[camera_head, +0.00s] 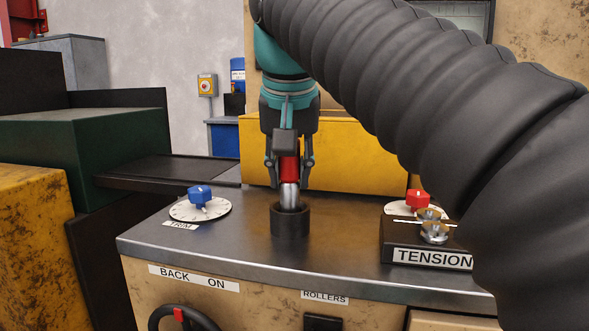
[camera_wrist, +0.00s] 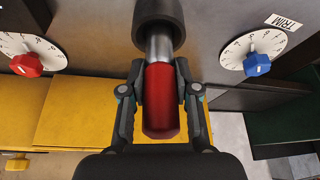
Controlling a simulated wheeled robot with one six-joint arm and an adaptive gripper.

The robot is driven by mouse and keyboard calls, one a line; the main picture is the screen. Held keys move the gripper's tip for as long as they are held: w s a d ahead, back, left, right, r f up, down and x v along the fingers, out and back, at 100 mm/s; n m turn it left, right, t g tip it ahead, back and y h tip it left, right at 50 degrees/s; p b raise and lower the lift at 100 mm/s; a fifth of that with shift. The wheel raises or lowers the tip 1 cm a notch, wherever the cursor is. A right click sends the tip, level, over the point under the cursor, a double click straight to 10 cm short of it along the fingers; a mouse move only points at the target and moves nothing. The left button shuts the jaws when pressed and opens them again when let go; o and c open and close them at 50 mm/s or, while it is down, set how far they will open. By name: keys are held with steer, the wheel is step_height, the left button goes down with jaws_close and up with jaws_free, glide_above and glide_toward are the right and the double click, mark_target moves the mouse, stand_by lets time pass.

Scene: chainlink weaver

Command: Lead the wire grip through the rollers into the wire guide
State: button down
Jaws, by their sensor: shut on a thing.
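The wire grip is a red handle (camera_head: 289,168) with a bright metal end. It is upright in the head view. My gripper (camera_head: 290,183) is shut on the red handle, one finger on each side, and it also shows in the wrist view (camera_wrist: 159,85). The metal end points down into the mouth of a black cup-like holder (camera_head: 290,222) on the bench top. I cannot tell how deep it sits. Metal rollers (camera_head: 434,232) stand on the black TENSION block (camera_head: 395,255) at the right. I cannot make out which part is the wire guide.
A blue TRIM knob (camera_head: 200,196) on a white dial is left of the holder. A red knob (camera_head: 418,200) on another dial is behind the TENSION block. A yellow housing (camera_head: 350,155) rises behind my gripper. The bench top between is clear. My arm hides the right side.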

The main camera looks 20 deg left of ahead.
steer(key=shift+f, duration=1.05)
stand_by(1.9)
steer(key=c, duration=0.8)
jaws_free()
steer(key=shift+o, duration=0.2)
steer(key=shift+r, duration=0.1)
step_height(320, 180, up, 3)
steer(key=p, duration=0.3)
steer(key=shift+r, duration=2.4)
